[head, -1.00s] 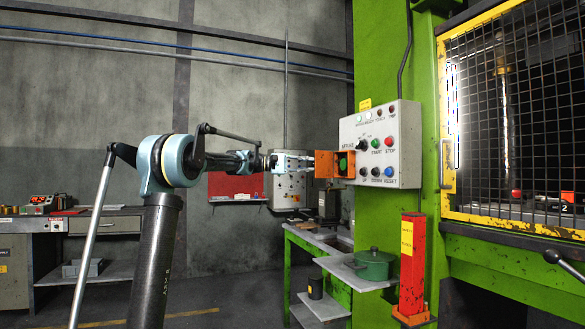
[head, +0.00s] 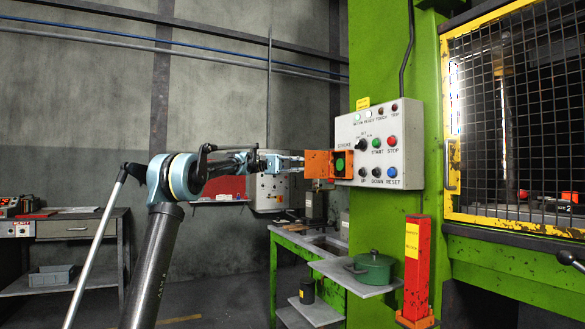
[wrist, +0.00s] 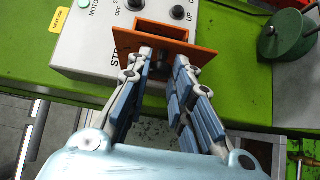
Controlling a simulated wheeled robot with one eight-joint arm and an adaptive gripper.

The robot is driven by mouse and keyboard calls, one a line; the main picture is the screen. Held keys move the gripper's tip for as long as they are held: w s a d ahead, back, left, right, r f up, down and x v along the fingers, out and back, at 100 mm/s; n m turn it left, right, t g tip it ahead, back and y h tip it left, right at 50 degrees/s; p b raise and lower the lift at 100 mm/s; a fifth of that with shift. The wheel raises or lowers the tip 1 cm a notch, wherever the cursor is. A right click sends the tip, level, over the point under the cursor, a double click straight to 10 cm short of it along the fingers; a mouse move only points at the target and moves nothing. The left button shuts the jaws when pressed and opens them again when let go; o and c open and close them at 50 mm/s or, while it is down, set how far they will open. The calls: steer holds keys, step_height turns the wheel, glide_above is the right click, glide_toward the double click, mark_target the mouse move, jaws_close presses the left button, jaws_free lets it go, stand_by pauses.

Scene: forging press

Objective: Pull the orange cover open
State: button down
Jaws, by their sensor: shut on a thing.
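The orange cover (head: 318,165) stands swung out to the left of its orange box on the control panel, and the green button (head: 340,164) inside the box shows. In the wrist view the cover (wrist: 126,42) is a flat orange plate with the box frame behind it. My gripper (head: 300,162) reaches the cover from the left in the head view. In the wrist view its two blue fingers (wrist: 163,62) are closed in at the cover's near face, around a small dark part at its middle. The fingertips partly hide that part.
The grey control panel (head: 384,143) carries several buttons and knobs close to the cover. It is fixed to the green press column (head: 385,60). Below are a shelf with a green pot (head: 372,268) and a red post (head: 417,262).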

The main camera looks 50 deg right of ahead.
steer(key=shift+w+d+f, duration=0.1)
steer(key=shift+w+d, duration=0.1)
steer(key=shift+w, duration=0.05)
stand_by(0.3)
steer(key=c, duration=1.4)
jaws_free()
steer(key=shift+c, duration=0.2)
steer(key=v, duration=1.2)
steer(key=shift+w, duration=0.15)
